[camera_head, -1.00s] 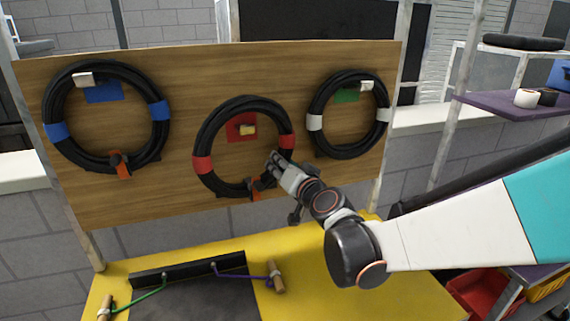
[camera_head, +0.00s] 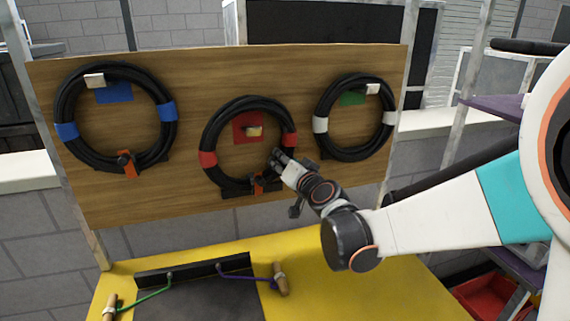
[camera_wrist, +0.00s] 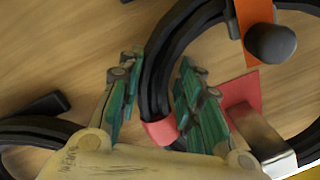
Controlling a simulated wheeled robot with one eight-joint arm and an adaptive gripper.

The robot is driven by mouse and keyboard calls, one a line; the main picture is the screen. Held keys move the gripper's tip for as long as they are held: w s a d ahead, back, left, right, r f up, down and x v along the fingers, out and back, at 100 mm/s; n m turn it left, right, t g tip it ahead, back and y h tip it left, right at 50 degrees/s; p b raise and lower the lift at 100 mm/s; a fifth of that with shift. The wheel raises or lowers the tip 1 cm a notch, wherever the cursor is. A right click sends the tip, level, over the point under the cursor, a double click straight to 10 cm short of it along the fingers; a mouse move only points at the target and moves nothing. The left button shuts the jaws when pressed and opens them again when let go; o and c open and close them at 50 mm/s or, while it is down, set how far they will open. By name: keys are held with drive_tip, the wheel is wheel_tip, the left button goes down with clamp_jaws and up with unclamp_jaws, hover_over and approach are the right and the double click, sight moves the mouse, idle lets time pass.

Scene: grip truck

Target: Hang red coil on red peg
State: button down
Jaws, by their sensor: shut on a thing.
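The red coil (camera_head: 214,122) is a black ring of tube with red bands and an orange strap near its bottom. It is in front of the wooden board, around the red peg (camera_head: 255,131), whose red plate (camera_head: 240,127) shows inside the ring. The coil's top looks above the peg with a gap; I cannot tell the depth. My gripper (camera_head: 278,159) is shut on the coil's lower right side. In the wrist view, its green-padded fingers (camera_wrist: 158,78) flank the tube near a red band (camera_wrist: 159,132). The metal peg (camera_wrist: 258,132) is right of them.
Tools with green and purple cords lie on the yellow table (camera_head: 310,285) below.

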drive_tip(key=shift+w+a+f+b, duration=0.15)
drive_tip(key=shift+w+b, duration=0.15)
drive_tip(key=shift+w, duration=0.25)
drive_tip(key=shift+w+f+b, duration=0.1)
drive_tip(key=shift+f+b, duration=1.3)
drive_tip(key=shift+f, duration=0.3)
drive_tip(key=c, duration=1.4)
unclamp_jaws()
drive_tip(key=o, duration=0.4)
drive_tip(key=shift+w+a+f, duration=0.1)
drive_tip(key=shift+w+f, duration=0.15)
drive_tip(key=shift+o, duration=0.3)
drive_tip(key=shift+w+a+f, duration=0.1)
drive_tip(key=shift+w+a, duration=0.05)
drive_tip(key=shift+w, duration=0.1)
